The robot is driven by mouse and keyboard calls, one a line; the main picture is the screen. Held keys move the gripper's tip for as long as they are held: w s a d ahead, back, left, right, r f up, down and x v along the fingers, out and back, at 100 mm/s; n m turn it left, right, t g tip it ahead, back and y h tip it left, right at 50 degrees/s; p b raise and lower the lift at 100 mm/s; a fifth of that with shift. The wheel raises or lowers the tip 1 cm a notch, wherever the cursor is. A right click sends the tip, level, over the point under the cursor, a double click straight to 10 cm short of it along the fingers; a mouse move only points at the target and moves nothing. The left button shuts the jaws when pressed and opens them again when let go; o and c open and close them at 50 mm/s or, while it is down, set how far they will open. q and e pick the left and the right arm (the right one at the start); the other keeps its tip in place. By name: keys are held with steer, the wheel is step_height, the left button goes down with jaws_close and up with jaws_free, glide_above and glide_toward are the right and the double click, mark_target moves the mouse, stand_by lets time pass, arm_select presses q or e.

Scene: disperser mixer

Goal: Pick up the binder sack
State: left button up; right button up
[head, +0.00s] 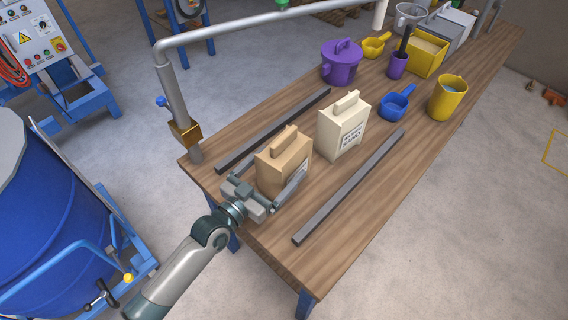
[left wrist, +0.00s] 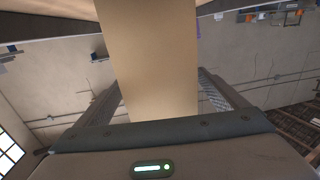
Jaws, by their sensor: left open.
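A tan sack (head: 283,165) with a handle-like top stands upright near the close end of the wooden table. A cream sack (head: 343,128) with a printed label stands just beyond it; the label is too small to read surely, so I cannot tell which is the binder sack. My left gripper (head: 274,180) is open, with its fingers on either side of the tan sack. In the left wrist view the tan sack (left wrist: 155,60) fills the middle, between the two open fingers. Whether the fingers touch it is unclear. My right gripper is not in view.
Two grey bars (head: 350,188) and (head: 275,130) lie along the wooden table (head: 275,235). A purple pot (head: 341,64), blue scoop (head: 396,102) and yellow jug (head: 447,97) stand farther back. A grey pipe post (head: 175,100) rises at the left edge. A blue drum (head: 50,230) stands left.

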mark_target(284, 148)
arm_select(q)
steer(key=x, duration=0.3)
steer(key=shift+w+p, duration=0.1)
steer(key=shift+p, duration=0.2)
steer(key=c, duration=1.4)
steer(key=shift+w+r, duration=0.1)
steer(key=shift+r, duration=0.1)
steer(key=shift+c, duration=1)
steer(key=shift+r, duration=0.1)
steer(key=shift+r, duration=0.85)
step_height(284, 148, up, 2)
steer(key=shift+r+b, duration=0.15)
steer(key=shift+b, duration=0.15)
steer(key=s+a+r+b, duration=0.1)
steer(key=s+a+r, duration=0.4)
steer(key=s, duration=0.5)
steer(key=shift+s+a+r+b, duration=0.2)
steer(key=shift+a+r+b, duration=0.15)
steer(key=shift+r, duration=0.5)
